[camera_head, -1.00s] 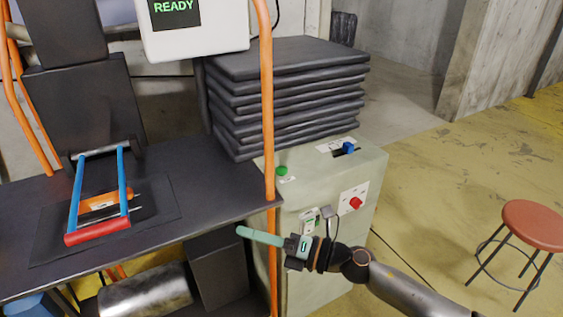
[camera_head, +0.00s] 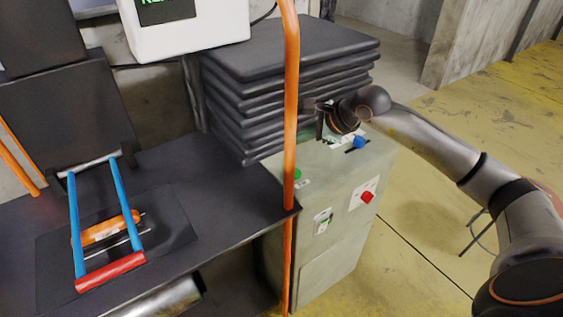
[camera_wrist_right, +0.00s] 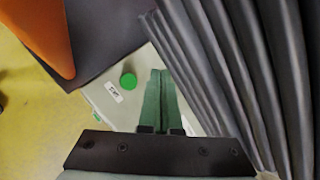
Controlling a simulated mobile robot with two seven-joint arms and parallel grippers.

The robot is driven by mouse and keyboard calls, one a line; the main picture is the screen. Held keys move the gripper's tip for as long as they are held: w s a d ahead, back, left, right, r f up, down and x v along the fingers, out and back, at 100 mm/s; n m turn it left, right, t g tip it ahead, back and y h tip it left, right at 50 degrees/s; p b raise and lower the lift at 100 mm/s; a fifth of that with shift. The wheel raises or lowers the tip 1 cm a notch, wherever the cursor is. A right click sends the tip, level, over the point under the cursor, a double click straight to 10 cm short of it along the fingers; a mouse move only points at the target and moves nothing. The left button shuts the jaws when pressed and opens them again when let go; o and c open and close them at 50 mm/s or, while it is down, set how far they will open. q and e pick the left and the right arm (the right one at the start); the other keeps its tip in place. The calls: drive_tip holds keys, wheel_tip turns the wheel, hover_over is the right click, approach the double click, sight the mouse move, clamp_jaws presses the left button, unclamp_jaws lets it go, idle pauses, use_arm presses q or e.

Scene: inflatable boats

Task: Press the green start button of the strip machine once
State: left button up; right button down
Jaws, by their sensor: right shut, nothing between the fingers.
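The green start button (camera_head: 297,174) sits on the top of the pale green cabinet (camera_head: 328,255) of the strip machine, close behind the orange post. My right gripper (camera_head: 327,132) is above the cabinet top, right of the button and beside the dark slab stack. In the right wrist view the button (camera_wrist_right: 128,81) shows as a green disc beside a small white label, left of my closed fingertips (camera_wrist_right: 160,73). The right gripper is shut and empty, apart from the button in that view. My left gripper is out of view.
An orange post (camera_head: 290,120) stands in front of the cabinet. A stack of dark slabs (camera_head: 285,50) is behind it. A blue knob (camera_head: 359,142) and a red knob (camera_head: 367,197) are on the cabinet. The dark bench (camera_head: 225,190) carries a blue-and-red frame (camera_head: 110,272).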

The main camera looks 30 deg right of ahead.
sight(299, 174)
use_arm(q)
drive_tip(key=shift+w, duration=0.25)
use_arm(e)
drive_tip(key=shift+w+d+r, duration=0.1)
drive_tip(key=shift+w, duration=0.2)
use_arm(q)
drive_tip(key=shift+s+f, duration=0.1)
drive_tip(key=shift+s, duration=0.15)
use_arm(e)
drive_tip(key=shift+s, duration=0.1)
wheel_tip(299, 174, down, 8)
drive_tip(key=b, duration=0.5)
drive_tip(key=shift+f+b, duration=0.45)
drive_tip(key=shift+b, duration=0.05)
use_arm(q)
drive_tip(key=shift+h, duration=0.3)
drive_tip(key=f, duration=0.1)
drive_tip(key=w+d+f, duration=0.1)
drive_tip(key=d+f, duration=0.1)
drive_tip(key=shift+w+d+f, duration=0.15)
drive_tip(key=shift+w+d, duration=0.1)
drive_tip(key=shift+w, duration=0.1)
use_arm(e)
drive_tip(key=shift+r, duration=0.1)
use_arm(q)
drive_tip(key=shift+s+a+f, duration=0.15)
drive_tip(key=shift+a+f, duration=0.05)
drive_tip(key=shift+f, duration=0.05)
